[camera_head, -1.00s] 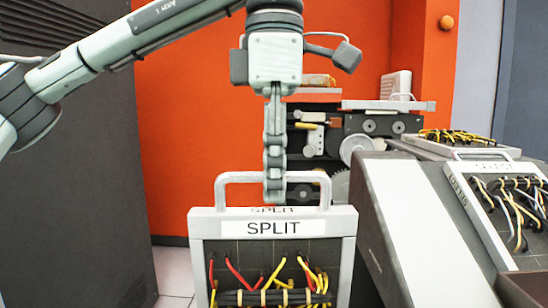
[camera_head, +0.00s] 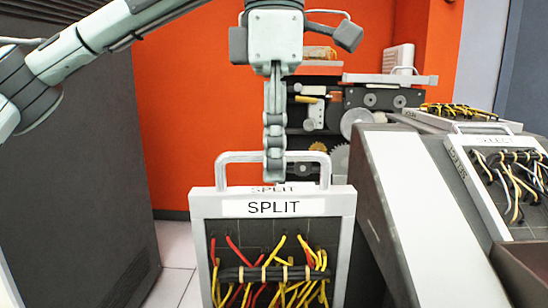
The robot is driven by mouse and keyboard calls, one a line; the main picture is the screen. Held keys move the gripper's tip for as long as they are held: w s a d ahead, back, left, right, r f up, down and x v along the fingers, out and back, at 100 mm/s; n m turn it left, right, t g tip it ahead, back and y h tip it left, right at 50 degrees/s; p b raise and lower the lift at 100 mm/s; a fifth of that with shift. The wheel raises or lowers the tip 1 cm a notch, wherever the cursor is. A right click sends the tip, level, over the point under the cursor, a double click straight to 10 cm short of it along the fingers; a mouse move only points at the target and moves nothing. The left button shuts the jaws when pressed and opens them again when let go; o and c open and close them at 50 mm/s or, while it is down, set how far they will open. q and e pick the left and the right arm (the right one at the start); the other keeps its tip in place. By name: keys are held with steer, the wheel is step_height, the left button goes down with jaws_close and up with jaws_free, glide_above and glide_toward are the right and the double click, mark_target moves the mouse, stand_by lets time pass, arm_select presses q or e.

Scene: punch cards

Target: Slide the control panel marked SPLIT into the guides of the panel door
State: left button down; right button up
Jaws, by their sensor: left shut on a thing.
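The control panel marked SPLIT (camera_head: 330,238) hangs upright in the lower middle of the head view, its label facing me. It has a light grey frame and handle, a black face, and red and yellow wires tied with a dark band. My left gripper (camera_head: 274,170) comes down from above and is shut on the panel's handle. The panel's lower edge is cut off by the picture. I see no panel door guides that I can make out for sure. My right gripper is not in view.
A sloped grey desk (camera_head: 420,215) stands at the right, with a panel marked SELECT (camera_head: 490,140) and another wired panel (camera_head: 455,118) on it. A dark machine with gears (camera_head: 350,115) stands behind. A tall dark cabinet (camera_head: 70,170) is at the left.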

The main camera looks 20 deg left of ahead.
mark_target(274, 190)
arm_select(q)
steer(key=shift+r, duration=0.15)
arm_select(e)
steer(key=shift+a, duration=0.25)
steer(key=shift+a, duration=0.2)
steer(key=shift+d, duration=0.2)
